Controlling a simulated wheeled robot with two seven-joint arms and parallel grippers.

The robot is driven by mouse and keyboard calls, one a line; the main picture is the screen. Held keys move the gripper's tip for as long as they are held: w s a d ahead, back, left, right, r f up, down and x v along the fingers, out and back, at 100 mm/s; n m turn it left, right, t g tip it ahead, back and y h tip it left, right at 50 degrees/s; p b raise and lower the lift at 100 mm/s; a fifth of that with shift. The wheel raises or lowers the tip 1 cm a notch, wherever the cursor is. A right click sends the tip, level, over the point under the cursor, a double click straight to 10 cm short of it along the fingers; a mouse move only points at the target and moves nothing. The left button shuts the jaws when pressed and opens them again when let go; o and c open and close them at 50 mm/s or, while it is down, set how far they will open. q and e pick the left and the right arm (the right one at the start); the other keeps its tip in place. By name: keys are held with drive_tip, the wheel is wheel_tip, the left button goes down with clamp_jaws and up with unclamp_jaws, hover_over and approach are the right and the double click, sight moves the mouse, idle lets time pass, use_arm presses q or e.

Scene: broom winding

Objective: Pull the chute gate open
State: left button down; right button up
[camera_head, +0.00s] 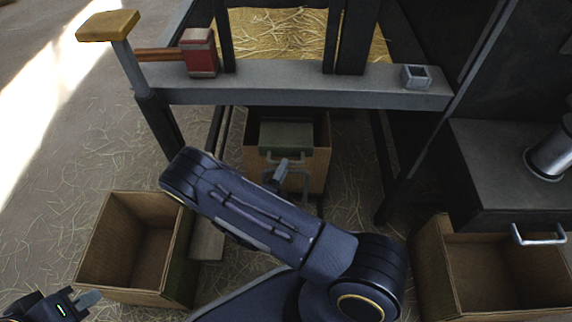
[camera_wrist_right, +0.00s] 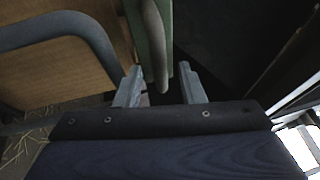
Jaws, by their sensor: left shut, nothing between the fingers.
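The chute gate is a green panel (camera_head: 286,135) at the mouth of the chute, under the grey beam, with a grey bar handle (camera_head: 287,157) on its front. My right gripper (camera_head: 281,166) is at this handle. In the right wrist view, the two fingers of the right gripper (camera_wrist_right: 160,82) stand apart, with the grey handle (camera_wrist_right: 155,45) reaching between them. The green panel (camera_wrist_right: 160,15) shows behind the handle. I cannot tell whether a finger touches it. My left gripper (camera_head: 88,299) is at the lower left corner, shut and empty, away from the gate.
A cardboard box (camera_head: 258,172) with a grey handle stands below the gate. Open empty boxes stand at the left (camera_head: 96,255) and right (camera_head: 440,270). The grey beam (camera_head: 300,82) crosses above, with a red block (camera_head: 199,52) on it. Straw lies on the floor.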

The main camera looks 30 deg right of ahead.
drive_tip(key=shift+x, duration=1.5)
clamp_jaws()
